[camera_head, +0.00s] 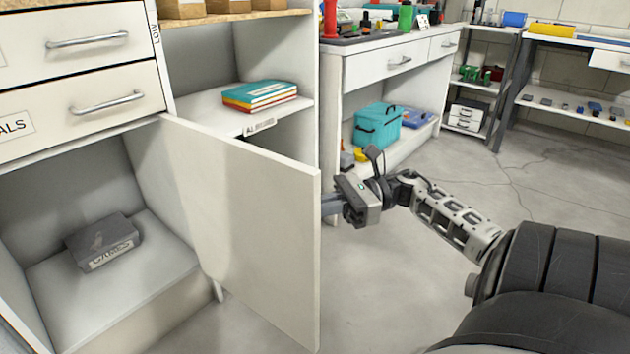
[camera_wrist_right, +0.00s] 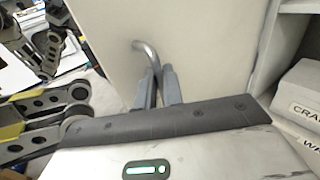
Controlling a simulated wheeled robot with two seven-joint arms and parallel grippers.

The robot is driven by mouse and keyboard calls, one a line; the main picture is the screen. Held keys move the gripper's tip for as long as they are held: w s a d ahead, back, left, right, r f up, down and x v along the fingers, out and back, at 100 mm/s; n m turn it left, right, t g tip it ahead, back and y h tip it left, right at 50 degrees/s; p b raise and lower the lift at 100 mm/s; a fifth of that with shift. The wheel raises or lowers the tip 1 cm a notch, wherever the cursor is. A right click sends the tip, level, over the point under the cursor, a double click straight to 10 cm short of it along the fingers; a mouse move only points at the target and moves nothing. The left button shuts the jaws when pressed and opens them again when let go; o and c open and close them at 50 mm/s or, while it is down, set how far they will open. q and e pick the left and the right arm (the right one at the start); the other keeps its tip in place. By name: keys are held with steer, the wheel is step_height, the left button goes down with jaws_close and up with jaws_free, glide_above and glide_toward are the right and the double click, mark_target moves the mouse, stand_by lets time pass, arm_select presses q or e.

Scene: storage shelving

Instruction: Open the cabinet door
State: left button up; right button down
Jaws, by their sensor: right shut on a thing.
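The white cabinet door (camera_head: 240,220) stands swung wide open from the lower left cabinet, its inner face towards me in the head view. My right gripper (camera_head: 330,203) is at the door's far side, and its fingertips are partly hidden behind the door edge. In the right wrist view the gripper (camera_wrist_right: 159,80) is shut on the curved metal door handle (camera_wrist_right: 146,52), in front of the door's outer face (camera_wrist_right: 200,50). The handle is hidden in the head view. My left gripper is not recognisable in either view.
The open compartment (camera_head: 150,255) holds a dark grey labelled box (camera_head: 103,243). Two drawers (camera_head: 75,60) sit above it. Books (camera_head: 260,95) lie on the adjoining shelf. A white workbench (camera_head: 385,65) with a teal box (camera_head: 377,124) stands behind. Open floor (camera_head: 480,190) lies to the right.

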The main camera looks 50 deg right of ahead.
steer(key=c, duration=1.5)
jaws_free()
steer(key=shift+w+t, duration=0.3)
steer(key=shift+w, duration=0.2)
steer(key=shift+c, duration=0.2)
arm_select(q)
steer(key=shift+w+a, duration=0.1)
steer(key=shift+w, duration=0.05)
arm_select(e)
steer(key=shift+s, duration=0.1)
steer(key=shift+d, duration=0.1)
